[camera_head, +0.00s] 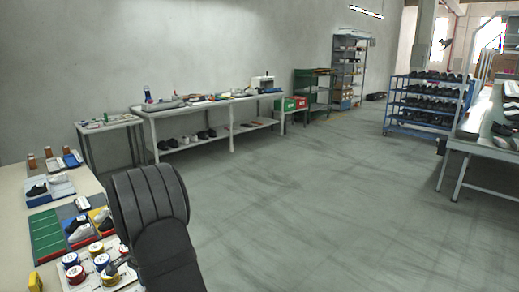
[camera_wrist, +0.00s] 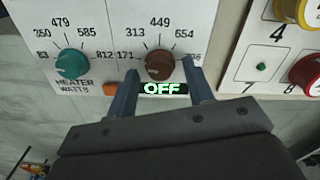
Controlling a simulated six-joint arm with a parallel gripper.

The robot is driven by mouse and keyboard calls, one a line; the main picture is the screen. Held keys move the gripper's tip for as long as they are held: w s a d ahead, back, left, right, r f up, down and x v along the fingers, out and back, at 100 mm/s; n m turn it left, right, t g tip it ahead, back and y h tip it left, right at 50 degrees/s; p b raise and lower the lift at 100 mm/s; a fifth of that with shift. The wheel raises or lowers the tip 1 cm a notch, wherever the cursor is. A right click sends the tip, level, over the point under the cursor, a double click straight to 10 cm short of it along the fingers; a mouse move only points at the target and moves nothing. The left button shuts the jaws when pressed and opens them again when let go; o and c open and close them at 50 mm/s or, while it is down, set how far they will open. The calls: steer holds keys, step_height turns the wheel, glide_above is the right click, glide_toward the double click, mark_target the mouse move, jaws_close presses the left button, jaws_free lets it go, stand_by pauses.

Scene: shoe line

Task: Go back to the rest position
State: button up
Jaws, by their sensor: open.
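My gripper (camera_wrist: 160,66) is open in the wrist view, its two fingers reaching to either side of a brown knob (camera_wrist: 162,68) on a white panel. A gap shows between the knob and the left finger; I cannot tell whether the right finger touches it. In the head view my dark arm covers part of the workbench at lower left, and the gripper's fingers are hard to make out there.
A teal knob (camera_wrist: 72,64) marked heater watts is left of the gripper. A green OFF display (camera_wrist: 165,88) sits below the brown knob. Yellow (camera_wrist: 297,10) and red (camera_wrist: 307,73) round parts are at right. Trays of shoes stand on the workbench (camera_head: 12,205). The floor (camera_head: 300,220) is clear.

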steer(key=shift+m, duration=0.6)
stand_by(2.9)
